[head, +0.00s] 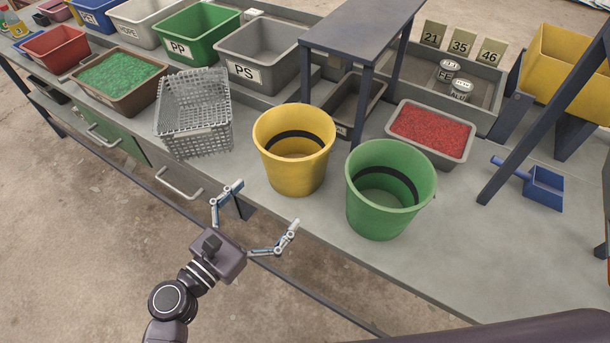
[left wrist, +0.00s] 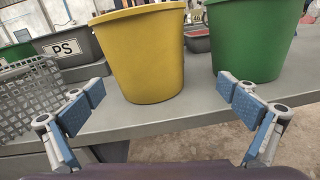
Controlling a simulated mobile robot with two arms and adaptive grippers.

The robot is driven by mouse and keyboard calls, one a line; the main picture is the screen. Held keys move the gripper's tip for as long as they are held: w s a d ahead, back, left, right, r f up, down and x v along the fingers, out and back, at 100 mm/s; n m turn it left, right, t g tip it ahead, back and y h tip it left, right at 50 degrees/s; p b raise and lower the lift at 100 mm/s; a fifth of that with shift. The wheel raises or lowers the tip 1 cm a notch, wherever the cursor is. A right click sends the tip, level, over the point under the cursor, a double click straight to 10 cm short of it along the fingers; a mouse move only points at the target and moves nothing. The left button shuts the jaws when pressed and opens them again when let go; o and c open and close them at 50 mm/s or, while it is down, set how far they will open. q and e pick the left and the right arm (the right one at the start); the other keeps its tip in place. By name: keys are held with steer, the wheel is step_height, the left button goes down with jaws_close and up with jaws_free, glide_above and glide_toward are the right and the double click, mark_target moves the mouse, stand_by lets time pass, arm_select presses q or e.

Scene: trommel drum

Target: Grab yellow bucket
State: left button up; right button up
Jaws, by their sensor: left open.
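The yellow bucket (head: 294,165) stands upright near the front edge of the grey bench, with a dark band showing inside it. In the left wrist view the yellow bucket (left wrist: 143,55) is straight ahead, between the fingers but beyond their tips. My left gripper (head: 265,204) is open and empty in front of the bench edge, apart from the bucket. Its blue-padded fingers (left wrist: 160,92) are spread wide in the left wrist view. My right gripper is not in view.
A green bucket (head: 383,205) stands close right of the yellow one. A grey wire basket (head: 193,135) stands to its left. A tray of red granules (head: 432,132) and a dark raised stand (head: 360,28) are behind. The bench's front right (head: 480,250) is clear.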

mark_target(277, 181)
arm_select(q)
steer(key=w, duration=0.1)
steer(key=w+n, duration=0.1)
steer(key=w+n+t+p, duration=0.1)
steer(key=shift+w+d+f+y, duration=0.1)
steer(key=shift+w+f+y, duration=0.15)
steer(key=shift+y, duration=0.15)
steer(key=p+x, duration=0.1)
steer(key=x, duration=0.2)
steer(key=shift+w+d, duration=0.15)
steer(key=shift+w, duration=0.1)
steer(key=shift+w+d+f, duration=0.15)
steer(key=shift+w+d, duration=0.15)
steer(key=shift+w, duration=0.05)
steer(key=shift+s, duration=0.1)
steer(key=shift+c, duration=1.2)
steer(key=c, duration=1)
steer(key=shift+c, duration=0.4)
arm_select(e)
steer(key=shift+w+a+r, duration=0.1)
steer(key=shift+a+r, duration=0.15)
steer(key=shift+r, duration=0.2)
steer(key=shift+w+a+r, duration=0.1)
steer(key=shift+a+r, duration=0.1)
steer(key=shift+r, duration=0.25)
